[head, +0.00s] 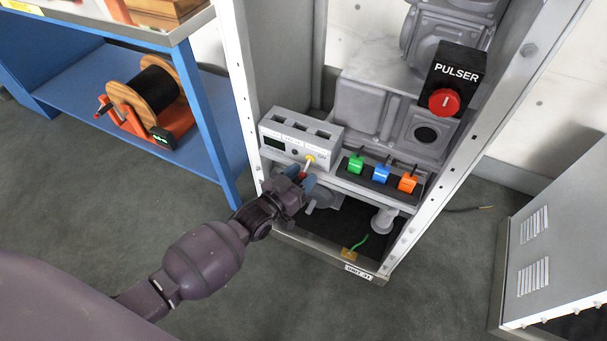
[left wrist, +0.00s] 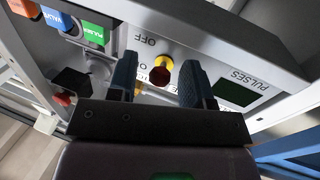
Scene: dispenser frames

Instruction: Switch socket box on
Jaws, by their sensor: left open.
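The socket box (head: 297,137) is a grey box with sockets on top and a dark display, on a shelf inside the grey frame. In the left wrist view the switch (left wrist: 162,63) shows nearly end-on below upside-down "OFF" lettering; another label is partly hidden. I cannot tell which way the lever is set. My left gripper (head: 301,181) is open at the box front, its fingers (left wrist: 159,80) on either side of the switch, apparently not touching it. My right gripper is out of view.
Green (head: 355,164), blue (head: 381,173) and orange (head: 408,182) plugs stand right of the box. A PULSER unit (head: 460,75) with a red knob is above them. Frame posts flank the opening. A blue shelf (head: 95,85) with a cable reel (head: 152,90) is at left.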

